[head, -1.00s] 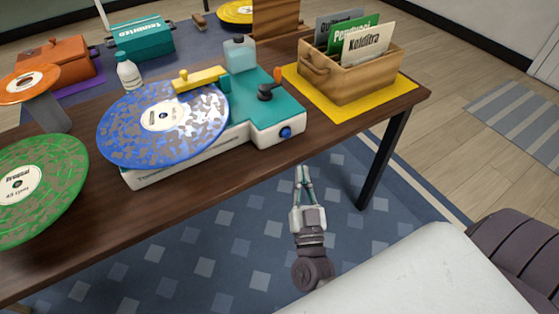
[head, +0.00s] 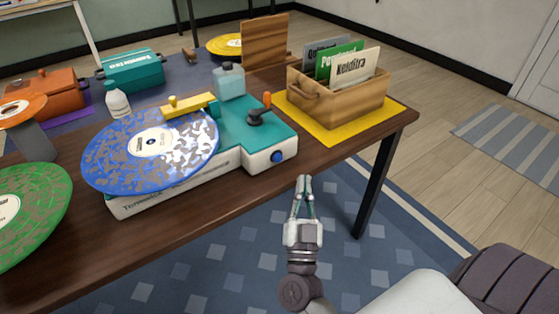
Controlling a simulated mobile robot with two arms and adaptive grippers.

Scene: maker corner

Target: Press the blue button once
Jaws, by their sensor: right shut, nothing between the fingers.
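The blue button (head: 277,157) is a small round knob on the front right face of the teal and white record player (head: 258,133). My right gripper (head: 304,179) is shut and empty. It shows in front of the table's front edge, below and a little right of the button, and apart from it. A blue speckled record (head: 125,165) lies on the player, with a yellow tonearm (head: 188,104) over it. My left gripper is not in view.
A wooden crate of record sleeves (head: 335,103) stands on a yellow mat (head: 318,130) right of the player. A green record (head: 35,200) is at the left. The dark table (head: 150,230) has a bare front strip. A bottle (head: 117,100) stands behind the blue record.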

